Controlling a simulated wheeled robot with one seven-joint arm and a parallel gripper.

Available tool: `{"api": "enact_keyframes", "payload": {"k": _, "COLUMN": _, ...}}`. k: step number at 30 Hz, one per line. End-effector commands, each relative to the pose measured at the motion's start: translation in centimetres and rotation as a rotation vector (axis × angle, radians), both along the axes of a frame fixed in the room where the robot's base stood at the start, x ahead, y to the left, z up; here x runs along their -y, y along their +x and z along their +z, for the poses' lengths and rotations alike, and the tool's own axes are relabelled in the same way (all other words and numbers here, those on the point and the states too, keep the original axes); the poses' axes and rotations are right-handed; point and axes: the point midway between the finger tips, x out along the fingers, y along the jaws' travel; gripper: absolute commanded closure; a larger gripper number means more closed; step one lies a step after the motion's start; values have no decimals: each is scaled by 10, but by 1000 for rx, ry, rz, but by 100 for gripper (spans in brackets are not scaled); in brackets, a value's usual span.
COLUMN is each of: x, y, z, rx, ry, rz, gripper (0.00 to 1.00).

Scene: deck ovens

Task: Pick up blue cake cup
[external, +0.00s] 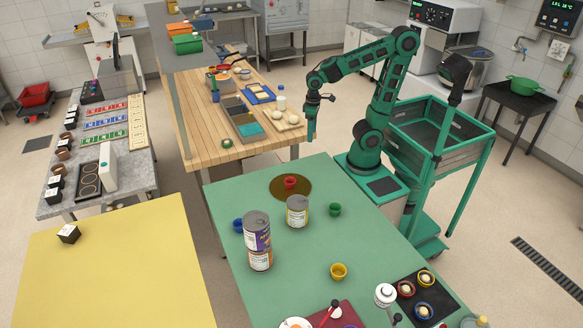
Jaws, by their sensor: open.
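A small blue cup (238,225) stands on the green table (300,240) near its left edge, just left of the stacked cans, which partly hide it. Another blue-rimmed cup with something light inside (424,311) sits in a black tray (432,289) at the front right. My gripper (310,138) hangs pointing down, beyond the far edge of the green table and beside the wooden table. It is apart from both blue cups and looks empty. The fingers are too small here to make out the gap between them.
Two stacked cans (260,260) and a single can (297,212) stand on the green table. A red cup (290,182) sits on a brown disc. Green (335,209) and yellow (338,272) cups stand apart. The yellow table (115,275) is mostly clear.

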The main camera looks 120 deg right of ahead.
Motion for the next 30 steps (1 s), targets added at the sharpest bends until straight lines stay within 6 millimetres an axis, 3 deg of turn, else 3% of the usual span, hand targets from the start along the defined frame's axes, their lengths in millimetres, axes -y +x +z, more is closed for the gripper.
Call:
{"api": "enact_keyframes", "payload": {"k": 3, "x": -7, "y": 51, "z": -2, "rx": 3, "ry": 24, "rz": -56, "gripper": 38}}
{"api": "enact_keyframes", "payload": {"k": 15, "x": -57, "y": 206, "z": -34, "rx": 1, "ry": 207, "rz": -248, "gripper": 38}}
{"api": "enact_keyframes", "payload": {"k": 24, "x": -110, "y": 300, "z": -69, "rx": -58, "ry": 429, "rz": -415, "gripper": 38}}
{"api": "enact_keyframes", "payload": {"k": 30, "x": -144, "y": 352, "z": -88, "rx": -135, "ry": 606, "rz": -540, "gripper": 38}}
